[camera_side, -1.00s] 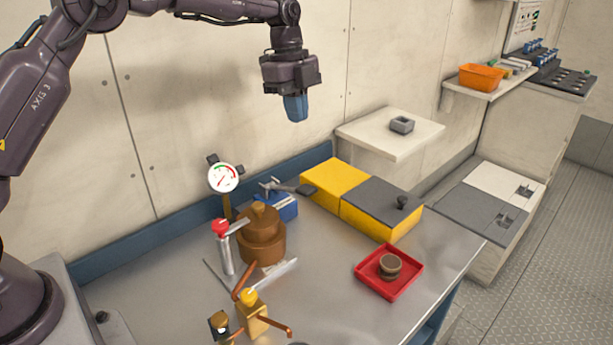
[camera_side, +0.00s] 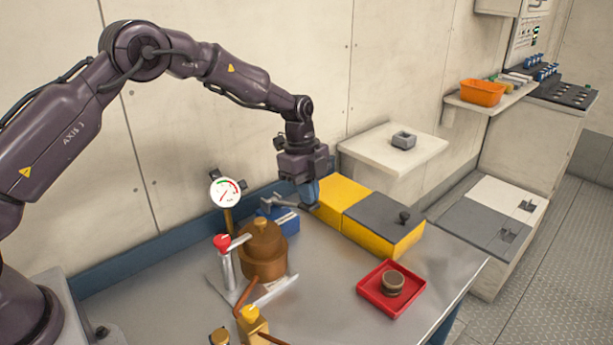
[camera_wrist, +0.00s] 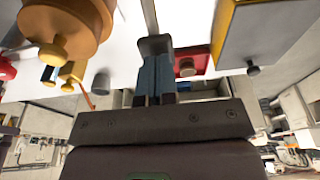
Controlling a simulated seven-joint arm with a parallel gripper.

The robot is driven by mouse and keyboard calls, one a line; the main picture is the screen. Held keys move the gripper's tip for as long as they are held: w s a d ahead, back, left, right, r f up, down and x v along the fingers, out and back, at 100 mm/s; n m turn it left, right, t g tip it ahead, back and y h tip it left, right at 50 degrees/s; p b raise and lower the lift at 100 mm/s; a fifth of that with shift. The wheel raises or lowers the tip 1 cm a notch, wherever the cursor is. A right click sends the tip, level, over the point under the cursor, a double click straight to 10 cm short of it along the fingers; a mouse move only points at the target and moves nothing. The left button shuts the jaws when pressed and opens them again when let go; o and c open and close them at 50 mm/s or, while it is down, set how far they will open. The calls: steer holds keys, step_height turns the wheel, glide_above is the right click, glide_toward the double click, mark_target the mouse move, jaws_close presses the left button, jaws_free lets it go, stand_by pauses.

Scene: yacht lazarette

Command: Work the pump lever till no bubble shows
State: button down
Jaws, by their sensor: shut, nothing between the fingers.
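The blue pump (camera_side: 280,216) stands at the back of the steel bench. Its grey lever (camera_side: 290,204) reaches right toward the yellow box. My gripper (camera_side: 312,205) is shut and empty, pointing down at the lever's outer end. In the wrist view, the blue fingers of my gripper (camera_wrist: 157,62) are together, right at the lever's dark grip (camera_wrist: 155,45). They look touching or nearly so; I cannot tell which. The pump body is not clear in the wrist view. I cannot make out any bubble in either view.
A brown lidded pot (camera_side: 263,252), a red-topped cylinder (camera_side: 223,255) and a round gauge (camera_side: 225,192) stand left of the lever. The yellow box (camera_side: 375,228) is close on the right. A red tray (camera_side: 365,286) lies in front, with bare bench around it.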

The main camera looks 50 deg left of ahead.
steer(key=shift+f, duration=0.1)
steer(key=d+f+y, duration=0.1)
steer(key=f, duration=0.1)
steer(key=f+y, duration=0.1)
steer(key=f, duration=0.1)
steer(key=d+f+y, duration=0.1)
steer(key=f, duration=0.1)
steer(key=shift+d+f+y, duration=0.25)
steer(key=shift+d+y, duration=0.1)
steer(key=shift+y, duration=0.05)
steer(key=shift+s, duration=0.1)
steer(key=shift+r, duration=0.15)
step_height(320, 180, up, 14)
steer(key=d, duration=0.2)
steer(key=shift+d+r, duration=0.15)
steer(key=shift+d, duration=0.2)
stand_by(0.4)
